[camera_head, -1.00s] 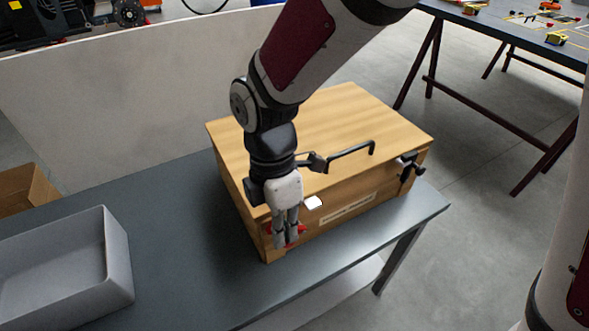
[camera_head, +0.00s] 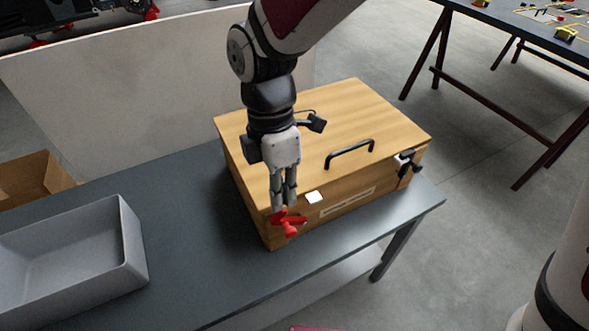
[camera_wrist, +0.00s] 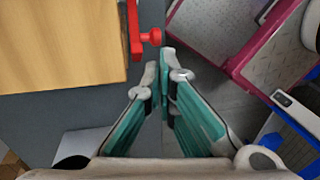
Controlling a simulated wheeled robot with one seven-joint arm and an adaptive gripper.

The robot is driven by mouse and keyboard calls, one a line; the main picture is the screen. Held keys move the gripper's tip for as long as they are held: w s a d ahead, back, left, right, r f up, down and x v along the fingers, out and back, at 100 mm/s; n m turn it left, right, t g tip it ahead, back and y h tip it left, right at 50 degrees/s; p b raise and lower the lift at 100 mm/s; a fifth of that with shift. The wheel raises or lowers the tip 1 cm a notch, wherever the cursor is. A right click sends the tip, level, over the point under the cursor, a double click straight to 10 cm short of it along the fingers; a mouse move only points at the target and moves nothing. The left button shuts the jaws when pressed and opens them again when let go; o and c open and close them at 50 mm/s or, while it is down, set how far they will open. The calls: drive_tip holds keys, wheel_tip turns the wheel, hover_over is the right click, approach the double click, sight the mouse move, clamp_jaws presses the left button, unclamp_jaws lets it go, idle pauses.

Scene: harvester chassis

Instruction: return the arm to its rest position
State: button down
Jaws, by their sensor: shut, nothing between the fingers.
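My gripper (camera_head: 284,203) hangs pointing down at the front left corner of the wooden box, in the head view. Its fingers are together and hold nothing; the wrist view (camera_wrist: 163,60) also shows the tips close together. The wooden box (camera_head: 350,110) stands closed on the grey table, with a black handle (camera_head: 350,152) on its lid. A red latch (camera_head: 288,224) sits on the box front just below my fingertips. In the wrist view the red latch (camera_wrist: 137,35) is just ahead of the tips, apart from them.
A grey open bin (camera_head: 125,245) stands on the table (camera_head: 185,195) at left, with a cardboard box (camera_head: 40,180) behind it. A pale panel (camera_head: 120,95) rises behind the table. A black latch (camera_head: 408,164) is on the box's right front. Another table (camera_head: 500,35) stands at upper right.

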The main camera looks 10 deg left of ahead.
wheel_tip(320, 180, up, 7)
drive_tip(key=a, duration=0.2)
drive_tip(key=s+d+r+m+t+p, duration=0.1)
drive_tip(key=d+r+m, duration=0.35)
drive_tip(key=d, duration=0.25)
drive_tip(key=d+r+m+t+p, duration=0.2)
drive_tip(key=d+r+m, duration=0.2)
drive_tip(key=d+m, duration=0.3)
drive_tip(key=s+d+r+m+t+y+p, duration=0.1)
drive_tip(key=s+d+r+m+t+p, duration=0.1)
drive_tip(key=s+d+m, duration=0.8)
drive_tip(key=d+r+m+t, duration=0.1)
drive_tip(key=d+r+m, duration=0.1)
drive_tip(key=d+m, duration=0.1)
drive_tip(key=shift+s+d+p, duration=0.25)
drive_tip(key=shift+d+p, duration=0.05)
drive_tip(key=shift+w+f, duration=0.1)
drive_tip(key=shift+w, duration=0.05)
